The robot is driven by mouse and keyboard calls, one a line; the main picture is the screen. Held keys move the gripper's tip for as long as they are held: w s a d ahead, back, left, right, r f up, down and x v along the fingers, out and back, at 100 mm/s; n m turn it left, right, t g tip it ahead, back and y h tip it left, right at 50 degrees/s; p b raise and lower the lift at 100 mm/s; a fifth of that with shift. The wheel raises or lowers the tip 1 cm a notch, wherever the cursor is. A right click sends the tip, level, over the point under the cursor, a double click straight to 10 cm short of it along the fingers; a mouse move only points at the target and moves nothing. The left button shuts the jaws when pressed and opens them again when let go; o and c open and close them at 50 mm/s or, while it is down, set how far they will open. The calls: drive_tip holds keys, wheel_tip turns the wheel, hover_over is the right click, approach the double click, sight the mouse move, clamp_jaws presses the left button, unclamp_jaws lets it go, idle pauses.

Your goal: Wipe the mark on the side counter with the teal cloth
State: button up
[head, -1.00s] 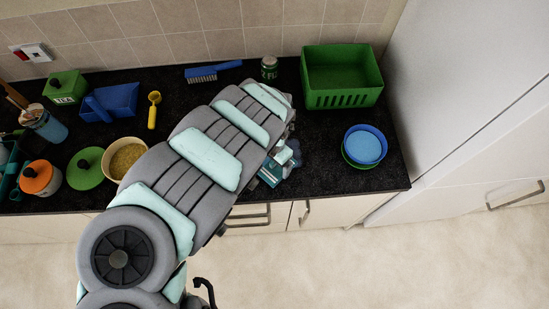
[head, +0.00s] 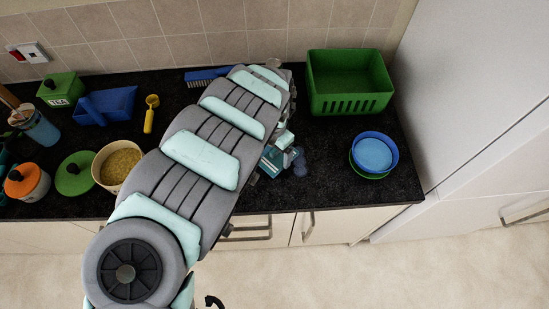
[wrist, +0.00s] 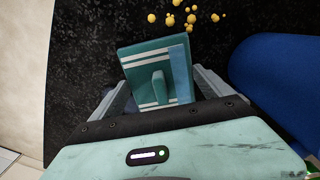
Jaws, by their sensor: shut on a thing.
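The teal cloth (wrist: 157,72), with white stripes and a blue band, is held between the fingers of my gripper (wrist: 158,88) in the wrist view. My gripper is shut on it, above the dark counter. In the head view the teal cloth (head: 270,160) shows beside my gripper, near the counter's front edge and partly covered. Several yellow round specks (wrist: 190,18), which look like the mark, lie on the counter just beyond the cloth in the wrist view. My arm hides that patch in the head view. I cannot tell whether the cloth touches the counter.
A green basket (head: 349,101) and a blue bowl (head: 373,138) are on the right. A tan bowl (head: 106,178), yellow scoop (head: 148,122), blue dustpan (head: 115,108) and blue brush (head: 207,73) are left of my arm. A large blue shape (wrist: 280,75) stands close by in the wrist view.

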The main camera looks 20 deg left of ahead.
drive_tip(key=shift+w+a+f+b, duration=0.15)
drive_tip(key=shift+w+a+b, duration=0.05)
drive_tip(key=shift+w+b, duration=0.4)
drive_tip(key=shift+w+a+f+b, duration=0.15)
drive_tip(key=shift+w+b, duration=0.2)
drive_tip(key=shift+b, duration=0.3)
drive_tip(key=shift+w+a+r+b, duration=0.1)
drive_tip(key=shift+w+a+b, duration=0.1)
drive_tip(key=shift+b, duration=0.2)
drive_tip(key=shift+s+d+r+p, duration=0.15)
drive_tip(key=shift+d+r+p, duration=0.15)
drive_tip(key=shift+p, duration=0.55)
drive_tip(key=s+d+p, duration=0.1)
drive_tip(key=p, duration=0.1)
drive_tip(key=s+d+p, duration=0.1)
drive_tip(key=p, duration=0.2)
drive_tip(key=shift+s+d+r, duration=0.15)
drive_tip(key=shift+d, duration=0.1)
drive_tip(key=shift+s+d+p, duration=0.25)
drive_tip(key=shift+p, duration=0.15)
